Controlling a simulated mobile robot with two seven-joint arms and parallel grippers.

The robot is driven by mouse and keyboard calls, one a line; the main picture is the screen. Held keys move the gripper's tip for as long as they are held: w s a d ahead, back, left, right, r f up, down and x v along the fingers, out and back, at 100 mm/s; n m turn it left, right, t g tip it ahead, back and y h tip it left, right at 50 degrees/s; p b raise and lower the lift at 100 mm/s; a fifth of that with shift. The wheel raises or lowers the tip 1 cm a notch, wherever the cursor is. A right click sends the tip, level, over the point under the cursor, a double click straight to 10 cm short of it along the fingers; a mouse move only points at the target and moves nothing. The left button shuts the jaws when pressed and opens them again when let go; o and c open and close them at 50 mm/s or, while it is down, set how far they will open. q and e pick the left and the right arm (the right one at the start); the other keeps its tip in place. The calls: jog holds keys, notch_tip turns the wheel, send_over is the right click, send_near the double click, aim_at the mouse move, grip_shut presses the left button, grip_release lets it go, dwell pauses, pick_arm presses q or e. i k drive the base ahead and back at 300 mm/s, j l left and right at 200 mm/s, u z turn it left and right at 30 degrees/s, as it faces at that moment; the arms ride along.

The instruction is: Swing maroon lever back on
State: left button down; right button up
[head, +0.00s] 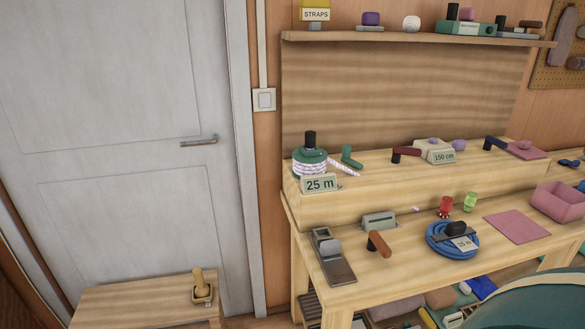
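The maroon lever (407,151) is on the raised back step of the workbench, left of the 150 cm sign (444,157). Its handle lies roughly level and points right from a short dark post. I cannot tell from this view whether this is its on or off position. A green lever (350,158) stands to its left and a navy lever (495,143) to its right. A brown-handled lever (379,243) stands on the lower bench top. Neither of my grippers is in view.
The workbench (400,262) holds a rope spool (309,163) with a 25 m sign (320,184), a blue rope coil (440,241), a pink mat (517,225) and a pink crate (560,202). A low wooden table (135,298) stands before the door (120,120).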

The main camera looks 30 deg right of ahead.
aim_at(397, 151)
jog(key=z, duration=1.8)
